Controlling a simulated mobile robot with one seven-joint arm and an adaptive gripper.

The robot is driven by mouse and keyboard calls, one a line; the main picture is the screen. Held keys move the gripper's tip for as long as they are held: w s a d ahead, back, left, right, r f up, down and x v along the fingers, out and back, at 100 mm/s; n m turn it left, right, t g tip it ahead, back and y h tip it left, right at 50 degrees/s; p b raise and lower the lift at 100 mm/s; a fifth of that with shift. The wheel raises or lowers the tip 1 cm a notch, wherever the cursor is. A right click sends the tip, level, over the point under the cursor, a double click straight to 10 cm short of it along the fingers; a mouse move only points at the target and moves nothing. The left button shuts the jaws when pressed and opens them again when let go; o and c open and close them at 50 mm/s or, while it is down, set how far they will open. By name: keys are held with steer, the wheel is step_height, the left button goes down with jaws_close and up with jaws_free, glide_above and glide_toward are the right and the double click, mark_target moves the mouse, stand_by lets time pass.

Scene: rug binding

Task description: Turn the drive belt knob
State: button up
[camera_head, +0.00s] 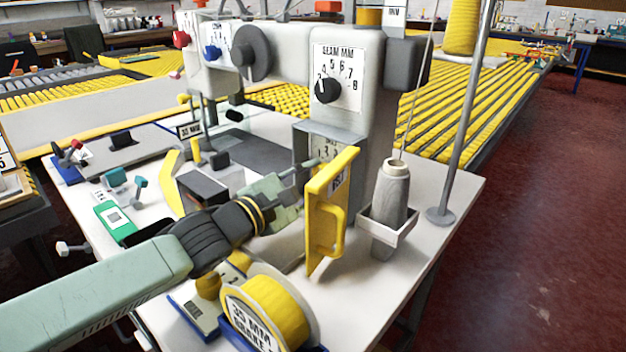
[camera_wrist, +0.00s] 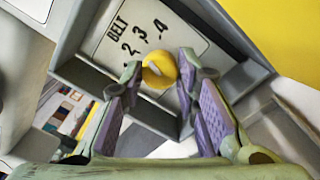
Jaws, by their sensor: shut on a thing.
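The drive belt knob (camera_wrist: 158,72) is a small round yellow knob in front of a white dial plate (camera_wrist: 128,35) marked BELT with the numbers 2, 3 and 4. The plate sits in a grey recess in the machine. In the wrist view my gripper (camera_wrist: 160,76) has its purple-padded fingers on either side of the knob, with their tips closed on it. In the head view my gripper (camera_head: 304,168) reaches into the recess low on the machine's column, and the knob is hidden there. The dial plate (camera_head: 328,148) shows partly.
A yellow cover with a handle (camera_head: 330,215) stands open, just right of my gripper. A grey thread cone (camera_head: 391,195) stands in a holder to its right. A yellow binding roll (camera_head: 266,312) stands in front, below my arm. The sewing machine's column (camera_head: 362,125) rises behind.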

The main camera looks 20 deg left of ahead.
steer(key=o, duration=1.1)
steer(key=shift+o, duration=0.2)
steer(key=shift+r, duration=0.1)
